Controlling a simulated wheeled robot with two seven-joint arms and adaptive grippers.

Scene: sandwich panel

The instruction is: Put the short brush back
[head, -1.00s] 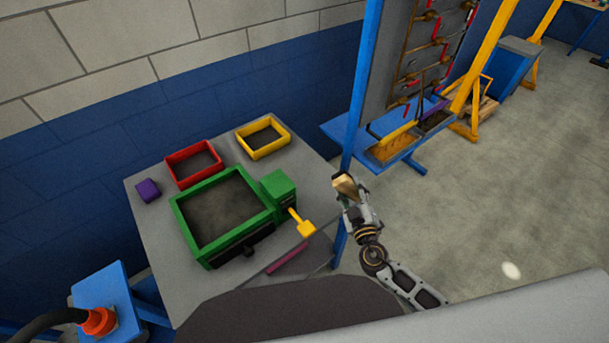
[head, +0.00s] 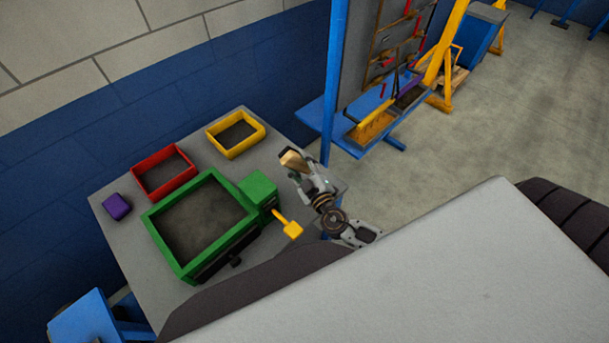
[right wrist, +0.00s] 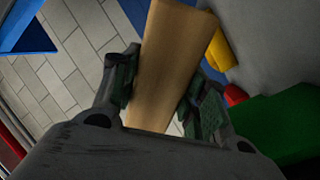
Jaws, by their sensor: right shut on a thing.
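My right gripper (head: 298,172) is shut on a tan, flat-sided wooden piece (head: 295,159), which looks like the short brush. It is held in the air near the right edge of the grey table in the head view. In the right wrist view, the gripper (right wrist: 165,88) has a finger on each side of the tan piece (right wrist: 165,60), which points up and away. No bristles can be made out. My left gripper is not in view.
The grey table (head: 120,240) holds a green box (head: 160,237), a red tray (head: 140,178), a yellow tray (head: 221,148) and a purple block (head: 117,207). A blue rack with tan and purple bins (head: 372,127) stands beyond, right of a blue post (head: 333,80).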

